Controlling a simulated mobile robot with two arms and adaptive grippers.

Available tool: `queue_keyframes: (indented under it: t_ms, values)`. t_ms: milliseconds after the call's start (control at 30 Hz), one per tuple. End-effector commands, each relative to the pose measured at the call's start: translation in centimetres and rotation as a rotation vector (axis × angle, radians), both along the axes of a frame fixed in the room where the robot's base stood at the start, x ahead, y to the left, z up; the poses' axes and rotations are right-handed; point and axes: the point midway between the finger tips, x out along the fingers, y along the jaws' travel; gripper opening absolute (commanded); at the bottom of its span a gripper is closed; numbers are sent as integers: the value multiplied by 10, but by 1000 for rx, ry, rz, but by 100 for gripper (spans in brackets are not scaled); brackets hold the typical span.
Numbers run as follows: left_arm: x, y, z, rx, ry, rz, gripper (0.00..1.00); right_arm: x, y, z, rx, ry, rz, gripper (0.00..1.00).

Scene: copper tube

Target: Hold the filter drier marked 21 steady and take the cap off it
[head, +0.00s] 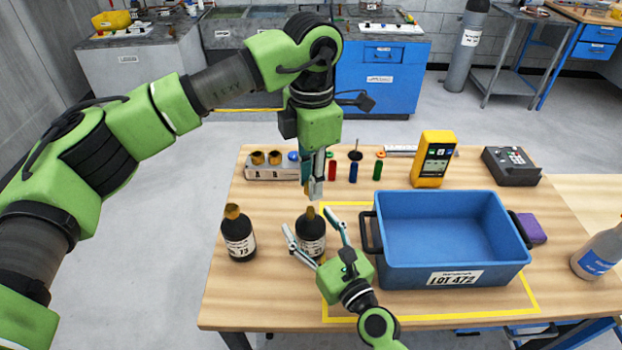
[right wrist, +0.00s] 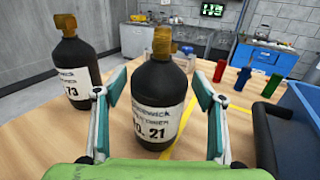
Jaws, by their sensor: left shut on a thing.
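The filter drier marked 21 (head: 312,238) is a dark upright bottle with a white label. It also shows in the right wrist view (right wrist: 160,100), with a copper-brown top (right wrist: 163,48). My right gripper (head: 315,228) is open, one finger on each side of it, with gaps between fingers and body in the right wrist view (right wrist: 165,100). My left gripper (head: 316,194) points down above and behind the drier in the head view, fingers shut.
A second drier, marked 73 (head: 238,238), stands to the left with a mustard top. A blue crate (head: 452,275) stands close on the right. A fitting rack (head: 270,173), small coloured cylinders (head: 353,170) and a yellow meter (head: 433,158) are behind. A bottle (head: 598,255) stands far right.

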Motion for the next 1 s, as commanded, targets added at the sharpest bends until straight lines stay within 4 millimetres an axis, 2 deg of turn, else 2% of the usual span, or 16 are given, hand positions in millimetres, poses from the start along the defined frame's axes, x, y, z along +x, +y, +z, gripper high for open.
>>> queue_keyframes:
  t_ms: [267,367,567,700,1000]
  values:
    - [0,0,0,0,0,0,0,-5,-3,-1,-2,1,0,64]
    - [0,0,0,0,0,0,0,-17,-9,-2,-3,2,1,64]
    - [0,0,0,0,0,0,0,-56,-29,-2,-6,3,4,64]
    - [0,0,0,0,0,0,0,-74,-40,-1,-6,0,4,64]
    - [0,0,0,0,0,0,0,-100,-53,0,-2,0,3,64]
